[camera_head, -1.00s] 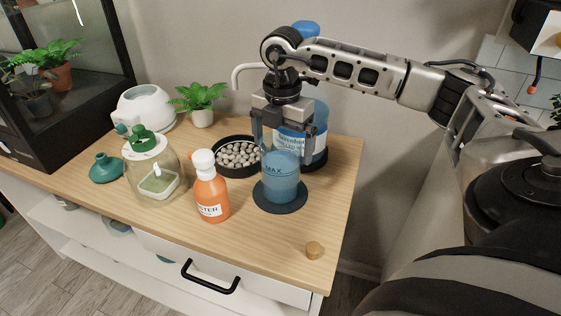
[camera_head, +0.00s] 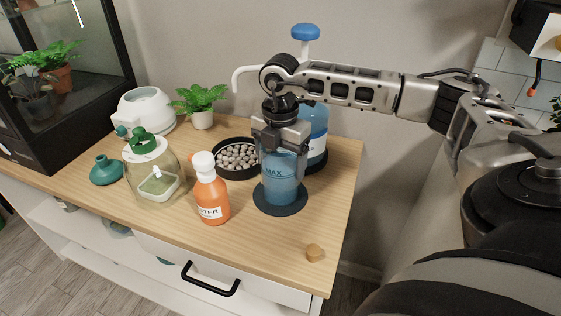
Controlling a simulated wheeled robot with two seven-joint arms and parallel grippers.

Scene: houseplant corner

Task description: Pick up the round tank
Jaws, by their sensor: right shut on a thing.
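The round tank (camera_head: 280,188) is a clear blue cylinder marked MAX. It stands upright on a dark round mat (camera_head: 294,207) near the right end of the wooden cabinet top. My right gripper (camera_head: 281,148) comes down from above and is shut on the tank's upper part, one finger on each side. The gripper hides the tank's top rim. My left gripper is not in view.
An orange bottle (camera_head: 212,196) stands close left of the tank. A dark bowl of pebbles (camera_head: 237,158) and a large blue pump bottle (camera_head: 316,140) are behind. A glass jar (camera_head: 155,178) stands farther left. A cork (camera_head: 313,253) lies near the front edge.

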